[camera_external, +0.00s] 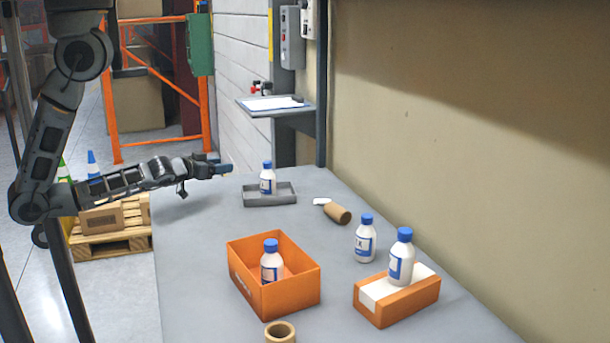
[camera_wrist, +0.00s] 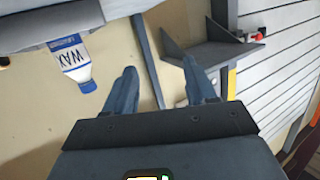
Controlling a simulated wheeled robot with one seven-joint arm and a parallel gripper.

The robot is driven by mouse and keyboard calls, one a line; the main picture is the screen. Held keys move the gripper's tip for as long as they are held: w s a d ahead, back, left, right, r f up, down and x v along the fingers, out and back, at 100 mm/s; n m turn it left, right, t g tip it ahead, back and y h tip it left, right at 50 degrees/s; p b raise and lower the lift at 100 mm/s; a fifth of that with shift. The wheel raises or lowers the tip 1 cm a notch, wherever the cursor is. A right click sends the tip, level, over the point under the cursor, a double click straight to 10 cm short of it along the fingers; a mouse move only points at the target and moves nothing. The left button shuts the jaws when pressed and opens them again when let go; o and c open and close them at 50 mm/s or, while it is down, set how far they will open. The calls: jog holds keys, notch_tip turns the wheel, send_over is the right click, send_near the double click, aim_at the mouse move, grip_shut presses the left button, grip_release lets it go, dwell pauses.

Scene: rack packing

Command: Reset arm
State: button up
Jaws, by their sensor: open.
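My gripper (camera_external: 222,168) is at the far left end of the table, raised above the surface and a little left of the grey tray. In the wrist view its two fingers (camera_wrist: 158,80) are apart with nothing between them. A white bottle with a blue cap (camera_external: 267,182) stands in the grey tray (camera_external: 283,200). A bottle labelled WAX (camera_wrist: 72,60) shows upside down in the wrist view, left of the fingers and apart from them. My arm reaches in from the left with its forearm nearly level.
An orange box (camera_external: 240,280) holds a bottle (camera_external: 271,265). Another bottle (camera_external: 365,240) stands on the table (camera_external: 200,270); one (camera_external: 401,258) is on an orange-and-white block (camera_external: 405,300). A brown tube (camera_external: 338,213) and brown ring (camera_external: 280,332) are nearby. A wall shelf (camera_external: 275,106) is behind.

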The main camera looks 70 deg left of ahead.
jog(key=s+d+m+h, duration=0.1)
jog(key=s+d+h, duration=0.1)
jog(key=s+d, duration=0.2)
jog(key=s+d+f+m+h+b, duration=0.1)
jog(key=s+d+m, duration=0.1)
jog(key=s+d, duration=0.3)
jog(key=s+d+f+m+t+h+b, duration=0.1)
jog(key=s+d+m+h, duration=0.1)
jog(key=s+d, duration=0.2)
jog(key=shift+s+d+h, duration=0.2)
jog(key=shift+d+h, duration=0.1)
jog(key=shift+d, duration=0.4)
jog(key=shift+h, duration=0.8)
jog(key=s+d, duration=0.2)
jog(key=s+d+r+b, duration=0.1)
jog(key=s+d, duration=0.1)
jog(key=s+d+b, duration=0.1)
jog(key=s+d, duration=0.1)
jog(key=shift+s+r, duration=0.3)
jog(key=shift+s, duration=0.05)
